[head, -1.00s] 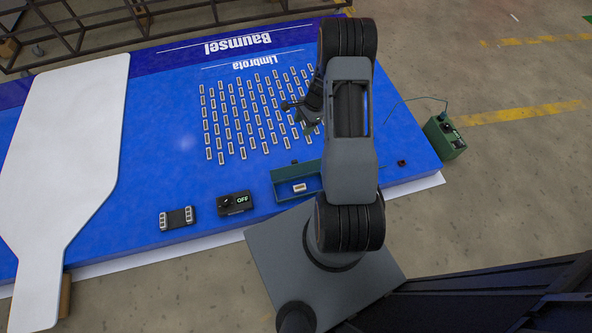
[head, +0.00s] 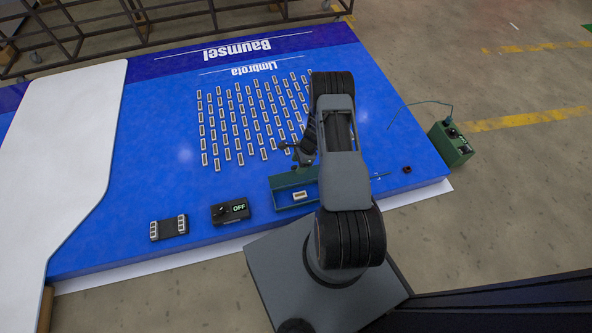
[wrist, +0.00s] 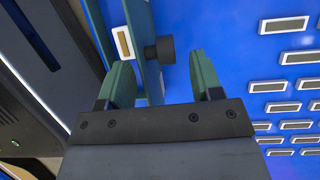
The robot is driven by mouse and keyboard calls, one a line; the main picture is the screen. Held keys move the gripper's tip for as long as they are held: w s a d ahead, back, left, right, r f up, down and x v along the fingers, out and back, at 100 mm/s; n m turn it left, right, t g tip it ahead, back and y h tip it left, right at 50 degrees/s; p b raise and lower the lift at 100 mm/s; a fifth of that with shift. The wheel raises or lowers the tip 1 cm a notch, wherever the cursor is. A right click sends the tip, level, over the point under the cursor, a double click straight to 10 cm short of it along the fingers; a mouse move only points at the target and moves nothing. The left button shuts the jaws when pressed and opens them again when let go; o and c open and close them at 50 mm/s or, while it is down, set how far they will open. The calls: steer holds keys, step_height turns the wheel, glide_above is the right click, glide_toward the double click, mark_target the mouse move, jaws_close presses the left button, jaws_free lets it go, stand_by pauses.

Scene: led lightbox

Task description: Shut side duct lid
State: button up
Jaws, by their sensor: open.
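The side duct (head: 284,198) is a long teal channel near the board's front edge. Its lid (head: 292,178) stands raised along the far side, so the channel is open. A white module (head: 299,195) shows inside. My arm hides the duct's right part. In the wrist view the lid (wrist: 142,22) is a teal strip with a dark round knob (wrist: 160,50) on it. My gripper (wrist: 162,76) is open and empty, with its green fingers on either side of the knob's line; the knob appears just beyond the fingertips. In the head view my gripper (head: 295,150) is just behind the lid.
Rows of white modules (head: 245,120) cover the blue board behind the duct. A black OFF switch box (head: 231,211) and a black module holder (head: 168,227) stand left of the duct. A green box (head: 450,143) with a thin wire stands at right.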

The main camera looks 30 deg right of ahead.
steer(key=shift+b+x, duration=0.35)
steer(key=shift+x, duration=1.15)
steer(key=shift+r, duration=0.1)
jaws_close()
steer(key=shift+s, duration=0.15)
